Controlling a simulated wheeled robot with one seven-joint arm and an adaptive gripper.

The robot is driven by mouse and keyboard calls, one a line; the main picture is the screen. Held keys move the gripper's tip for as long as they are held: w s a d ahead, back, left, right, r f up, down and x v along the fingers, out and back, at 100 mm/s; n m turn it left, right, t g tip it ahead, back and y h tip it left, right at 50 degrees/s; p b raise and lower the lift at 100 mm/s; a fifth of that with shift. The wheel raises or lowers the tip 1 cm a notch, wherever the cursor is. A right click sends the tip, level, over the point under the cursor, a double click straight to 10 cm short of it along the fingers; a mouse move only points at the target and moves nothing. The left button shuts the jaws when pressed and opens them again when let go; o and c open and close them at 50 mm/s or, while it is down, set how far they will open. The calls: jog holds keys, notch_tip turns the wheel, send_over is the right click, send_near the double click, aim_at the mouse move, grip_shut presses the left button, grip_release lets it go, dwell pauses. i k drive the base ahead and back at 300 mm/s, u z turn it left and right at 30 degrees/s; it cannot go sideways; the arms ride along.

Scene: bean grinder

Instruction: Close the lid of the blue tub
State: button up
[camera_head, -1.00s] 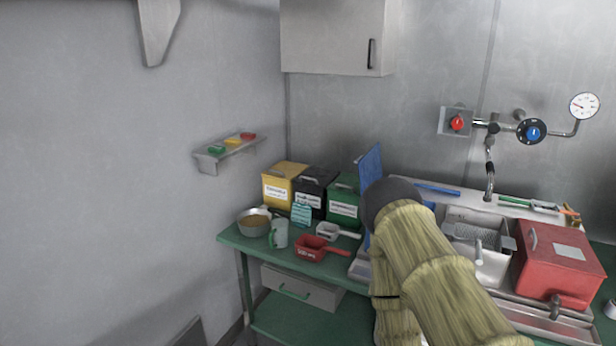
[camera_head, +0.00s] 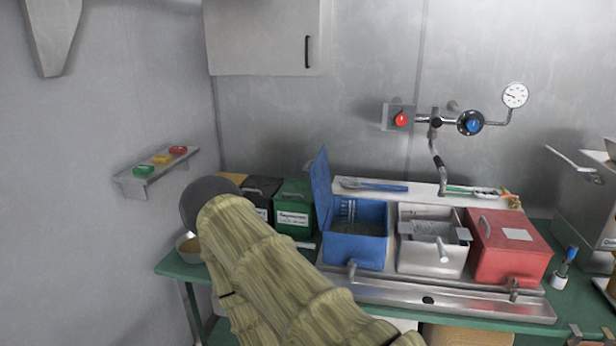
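The blue tub (camera_head: 355,250) stands on the steel counter unit, left of the steel tub. Its blue lid (camera_head: 321,188) stands upright on the tub's left side, so the tub is open and its inside shows. My arm, in a straw-coloured sleeve, reaches in from the bottom and ends in a dark rounded part at the left, in front of the canisters. The arm is left of the blue tub and apart from it. My gripper's fingers cannot be made out.
A steel tub (camera_head: 425,258) with a grater-like insert and a closed red tub (camera_head: 508,250) stand to the right. A green canister (camera_head: 294,215) stands left of the lid. A tap (camera_head: 437,155) hangs behind. A steel ledge (camera_head: 430,290) runs along the front.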

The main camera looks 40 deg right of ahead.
aim_at(318, 175)
jog(key=u, duration=0.05)
jog(key=i, duration=1.7)
jog(key=z, duration=1.75)
jog(key=k, duration=0.3)
jog(key=z, duration=1.6)
jog(key=k, duration=0.35)
jog(key=u, duration=2.45)
